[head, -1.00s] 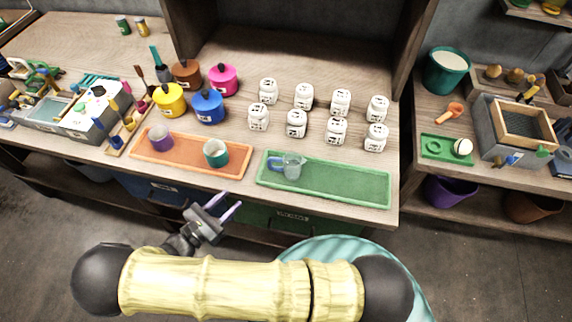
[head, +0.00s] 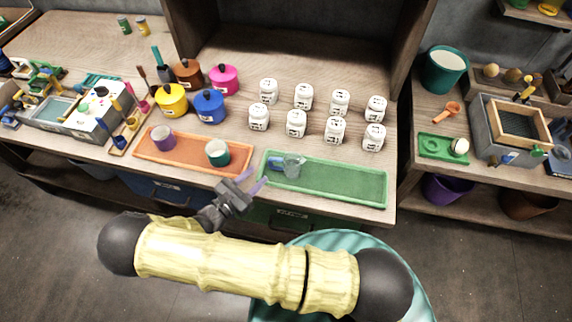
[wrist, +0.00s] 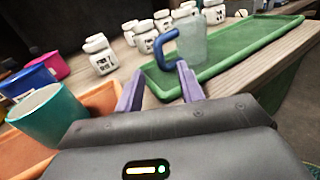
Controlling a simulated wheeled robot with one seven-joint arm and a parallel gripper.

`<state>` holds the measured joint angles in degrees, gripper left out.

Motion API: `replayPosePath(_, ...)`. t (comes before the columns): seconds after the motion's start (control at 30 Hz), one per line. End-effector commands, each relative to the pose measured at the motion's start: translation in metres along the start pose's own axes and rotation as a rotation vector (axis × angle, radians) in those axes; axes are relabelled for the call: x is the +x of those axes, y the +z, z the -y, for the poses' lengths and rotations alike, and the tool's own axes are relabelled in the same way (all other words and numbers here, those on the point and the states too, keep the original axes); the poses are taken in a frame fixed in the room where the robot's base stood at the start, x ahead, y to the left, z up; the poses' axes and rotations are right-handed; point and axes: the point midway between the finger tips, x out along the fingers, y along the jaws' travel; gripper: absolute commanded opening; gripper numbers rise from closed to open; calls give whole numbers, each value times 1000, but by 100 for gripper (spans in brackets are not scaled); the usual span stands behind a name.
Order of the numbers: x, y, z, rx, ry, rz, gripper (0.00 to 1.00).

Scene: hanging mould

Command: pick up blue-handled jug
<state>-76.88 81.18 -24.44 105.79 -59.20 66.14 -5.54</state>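The blue-handled jug (head: 292,166) is a clear, greyish vessel standing upright at the left end of the green tray (head: 340,184). In the wrist view the jug (wrist: 192,46) is ahead, with its blue handle toward the left. My gripper (head: 252,182) is open and empty, with purple fingers, just in front of the tray's left end. In the wrist view the fingertips (wrist: 158,80) are apart and short of the jug, and the right one overlaps the tray's edge in the picture.
An orange tray (head: 185,164) to the left holds a purple cup (head: 161,138) and a teal cup (head: 217,152), the latter close to my gripper. Several white labelled jars (head: 296,124) stand behind the green tray. Coloured lidded pots (head: 208,106) stand farther left. The green tray's right part is clear.

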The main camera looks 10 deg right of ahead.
Motion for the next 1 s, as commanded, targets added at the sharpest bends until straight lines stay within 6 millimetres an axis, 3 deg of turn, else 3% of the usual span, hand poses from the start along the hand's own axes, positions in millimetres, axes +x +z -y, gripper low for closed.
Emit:
replayPosePath(0.37, 47, 4, 0, -1, -1, 1, 38)
replayPosePath(0.9, 49, 3, 0, 0, -1, 0, 38)
replayPosePath(0.93, 49, 3, 0, 0, -1, 0, 36)
replayPosePath(1.0, 49, 3, 0, 0, -1, 0, 22)
